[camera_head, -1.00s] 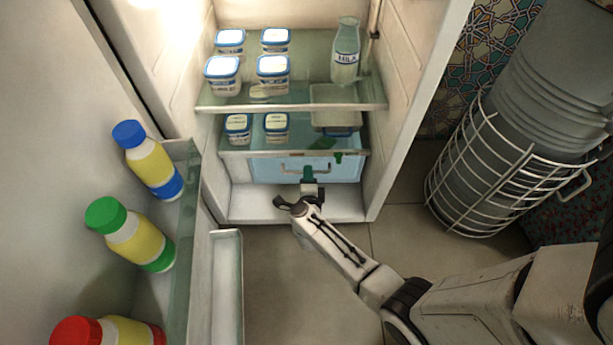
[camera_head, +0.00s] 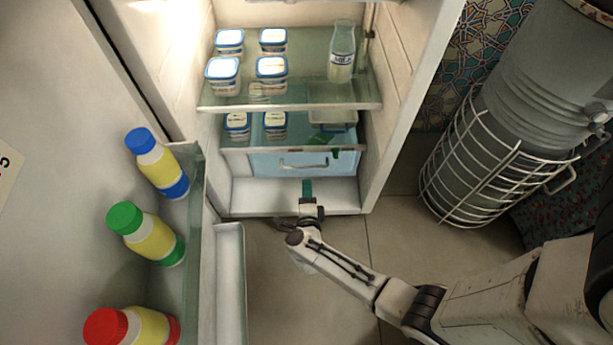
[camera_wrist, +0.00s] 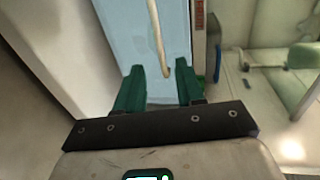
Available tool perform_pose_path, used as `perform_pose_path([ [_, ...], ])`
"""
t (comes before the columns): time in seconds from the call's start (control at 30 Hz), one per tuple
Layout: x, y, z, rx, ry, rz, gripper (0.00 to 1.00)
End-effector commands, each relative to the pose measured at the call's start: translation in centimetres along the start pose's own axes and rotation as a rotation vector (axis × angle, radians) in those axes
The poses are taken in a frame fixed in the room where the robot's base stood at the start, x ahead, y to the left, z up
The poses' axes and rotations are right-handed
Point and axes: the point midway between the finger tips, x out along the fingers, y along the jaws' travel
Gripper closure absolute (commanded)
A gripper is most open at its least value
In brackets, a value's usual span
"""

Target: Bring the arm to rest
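My gripper (camera_head: 307,188) is in front of the open fridge's lower part, below the blue drawer (camera_head: 270,165). In the wrist view my gripper (camera_wrist: 160,82) has its two green fingers apart with nothing between them. The blue drawer (camera_wrist: 125,35) and its pale handle (camera_wrist: 157,35) lie beyond the fingers, apart from them. The drawer looks shut in the head view. My arm (camera_head: 345,268) reaches in from the lower right.
The open fridge door with several bottles (camera_head: 148,235) stands at left. Tubs (camera_head: 272,68) and a milk bottle (camera_head: 342,52) sit on the shelves (camera_head: 300,106). A bin in a wire basket (camera_head: 470,165) stands at right. Floor (camera_head: 285,290) is clear between.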

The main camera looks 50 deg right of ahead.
Motion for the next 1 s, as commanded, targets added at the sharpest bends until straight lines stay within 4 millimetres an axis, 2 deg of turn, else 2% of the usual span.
perform_pose_path([
  [0.1,-1.2,-0.1,0.0,-0.001,0.0,0.0,0.62],
  [0.23,-1.8,0.0,0.0,0.0,0.0,0.0,0.62],
  [1.0,-1.8,0.1,0.0,0.0,0.001,0.0,0.62],
])
